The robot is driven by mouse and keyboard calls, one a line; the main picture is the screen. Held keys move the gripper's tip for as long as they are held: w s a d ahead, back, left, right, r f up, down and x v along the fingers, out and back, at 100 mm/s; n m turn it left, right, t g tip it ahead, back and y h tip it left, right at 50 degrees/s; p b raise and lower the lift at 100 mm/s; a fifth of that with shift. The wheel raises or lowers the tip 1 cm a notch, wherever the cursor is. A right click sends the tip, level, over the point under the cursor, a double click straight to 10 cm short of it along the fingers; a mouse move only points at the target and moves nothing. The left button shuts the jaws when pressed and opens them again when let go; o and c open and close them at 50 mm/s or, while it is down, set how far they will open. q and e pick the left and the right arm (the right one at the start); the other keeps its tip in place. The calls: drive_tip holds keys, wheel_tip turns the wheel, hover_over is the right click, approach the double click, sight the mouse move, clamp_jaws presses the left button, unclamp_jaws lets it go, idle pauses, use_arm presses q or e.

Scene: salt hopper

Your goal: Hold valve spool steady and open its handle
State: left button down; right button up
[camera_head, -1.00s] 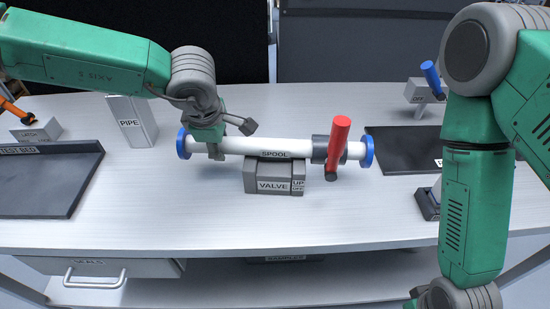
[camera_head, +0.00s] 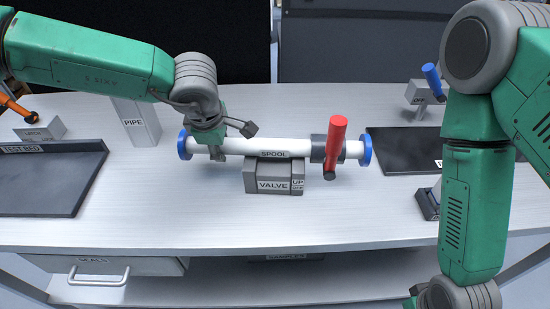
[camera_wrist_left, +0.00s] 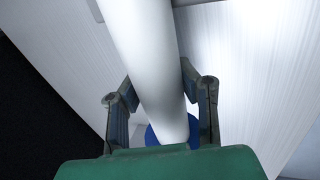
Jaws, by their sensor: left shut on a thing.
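The valve spool (camera_head: 281,147) is a white pipe with blue end flanges, lying level on the grey VALVE block (camera_head: 272,178). Its red handle (camera_head: 336,146) rises from a dark collar near the right end and leans toward the front. My left gripper (camera_head: 217,155) is shut on the spool near its left end. In the left wrist view the white spool (camera_wrist_left: 147,50) passes between the two fingers (camera_wrist_left: 160,105), with a blue flange behind.
A grey PIPE block (camera_head: 136,121) stands left of the spool. A dark TEST BED tray (camera_head: 50,185) lies at far left and a dark mat (camera_head: 405,150) at right. A blue-handled block (camera_head: 425,95) stands at the back right. The table front is clear.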

drive_tip(key=shift+w+d+r+p, duration=0.1)
drive_tip(key=shift+r+p, duration=0.6)
drive_tip(key=shift+p, duration=0.05)
idle(0.8)
idle(0.4)
